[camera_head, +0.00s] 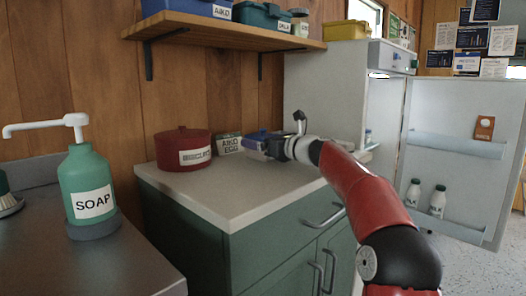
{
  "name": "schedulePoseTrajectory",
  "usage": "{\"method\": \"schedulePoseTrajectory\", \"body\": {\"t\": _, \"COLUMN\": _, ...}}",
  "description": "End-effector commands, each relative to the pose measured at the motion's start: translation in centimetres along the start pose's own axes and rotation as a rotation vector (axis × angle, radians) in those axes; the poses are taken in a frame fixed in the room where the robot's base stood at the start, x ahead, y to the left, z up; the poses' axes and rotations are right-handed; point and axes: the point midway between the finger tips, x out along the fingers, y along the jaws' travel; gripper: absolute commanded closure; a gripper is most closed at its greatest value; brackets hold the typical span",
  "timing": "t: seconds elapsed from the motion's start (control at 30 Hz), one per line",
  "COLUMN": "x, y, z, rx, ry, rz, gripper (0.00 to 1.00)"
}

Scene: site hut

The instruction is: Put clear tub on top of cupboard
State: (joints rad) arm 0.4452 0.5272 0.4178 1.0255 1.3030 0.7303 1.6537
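A small tub with a blue-violet top and a paler, clear-looking body (257,138) is at the end of my gripper (272,148), over the back right of the green cupboard's pale top (235,192). My gripper reaches in from the right and overlaps the tub in the picture. The fingers are small and partly hidden, so I cannot tell if they are shut on it. I also cannot tell if the tub touches the cupboard top or is held just above it.
A red lidded pot (182,150) and a labelled box (229,144) stand at the back of the cupboard top; its front is clear. A wooden shelf (225,32) hangs above. The fridge door (458,120) stands open at right. A soap bottle (88,180) stands at left.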

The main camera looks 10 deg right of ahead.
Motion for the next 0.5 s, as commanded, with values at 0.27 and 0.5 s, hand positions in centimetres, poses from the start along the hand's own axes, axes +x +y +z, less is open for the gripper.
{"method": "schedulePoseTrajectory", "body": {"t": 0.27, "x": -0.02, "y": 0.02, "z": 0.01, "rx": 0.0, "ry": 0.0, "rz": 0.0, "gripper": 0.41}}
{"method": "schedulePoseTrajectory", "body": {"t": 0.5, "x": -0.04, "y": 0.05, "z": 0.12, "rx": -0.001, "ry": -0.002, "rz": 0.0, "gripper": 0.63}}
